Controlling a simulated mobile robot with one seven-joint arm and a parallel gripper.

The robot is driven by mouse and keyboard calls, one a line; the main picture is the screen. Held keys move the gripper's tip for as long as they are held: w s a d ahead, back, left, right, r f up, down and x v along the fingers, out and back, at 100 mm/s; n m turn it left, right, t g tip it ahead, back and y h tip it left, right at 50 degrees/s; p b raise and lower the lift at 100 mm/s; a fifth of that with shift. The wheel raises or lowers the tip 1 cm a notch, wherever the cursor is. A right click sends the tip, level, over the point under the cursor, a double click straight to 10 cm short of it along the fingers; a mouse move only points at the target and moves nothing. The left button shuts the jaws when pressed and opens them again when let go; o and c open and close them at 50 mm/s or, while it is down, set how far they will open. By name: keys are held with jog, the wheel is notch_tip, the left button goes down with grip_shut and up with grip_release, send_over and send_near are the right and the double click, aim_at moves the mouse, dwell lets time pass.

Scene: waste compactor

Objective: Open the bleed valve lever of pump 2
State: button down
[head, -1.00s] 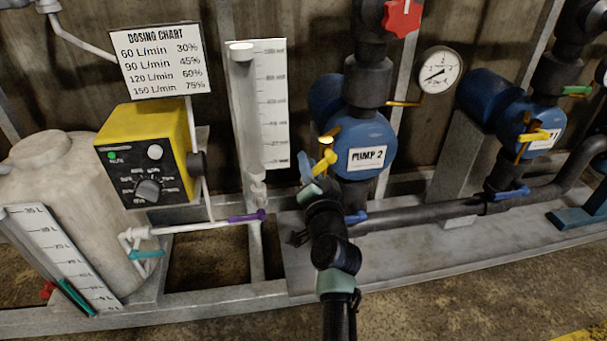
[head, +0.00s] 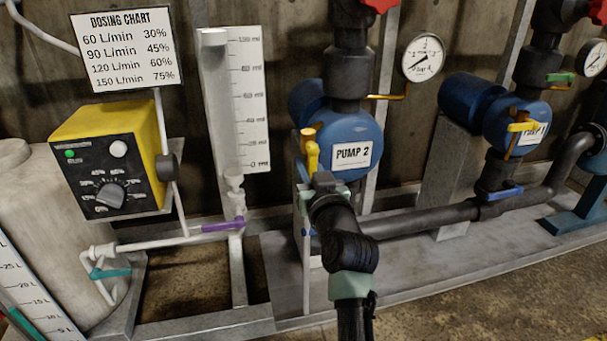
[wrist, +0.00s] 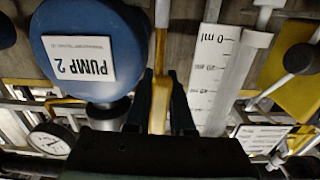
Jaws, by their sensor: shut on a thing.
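Pump 2 (head: 352,130) is a blue pump with a white "PUMP 2" label. Its yellow bleed valve lever (head: 312,155) is at the pump's left side and points down, roughly upright in the head view. My gripper (head: 305,180) is at the lever's lower part, with its fingers partly hidden behind my wrist. In the wrist view, which is upside down, the yellow lever (wrist: 159,103) stands between the two dark fingers of my gripper (wrist: 163,85), which are shut on it. The pump label (wrist: 80,58) shows to the left there.
A pressure gauge (head: 423,57) is between the pumps. The graduated column (head: 248,105), yellow dosing unit (head: 110,155) and purple handle (head: 223,227) are to the left. A dark pipe (head: 425,220) runs low.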

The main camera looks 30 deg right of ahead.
jog(key=shift+d+n, duration=0.15)
jog(key=shift+n, duration=0.15)
jog(key=c, duration=0.8)
grip_release()
jog(key=shift+s, duration=0.1)
jog(key=p+v, duration=0.4)
jog(key=v, duration=0.8)
jog(key=shift+s+p, duration=0.3)
jog(key=shift+s, duration=0.1)
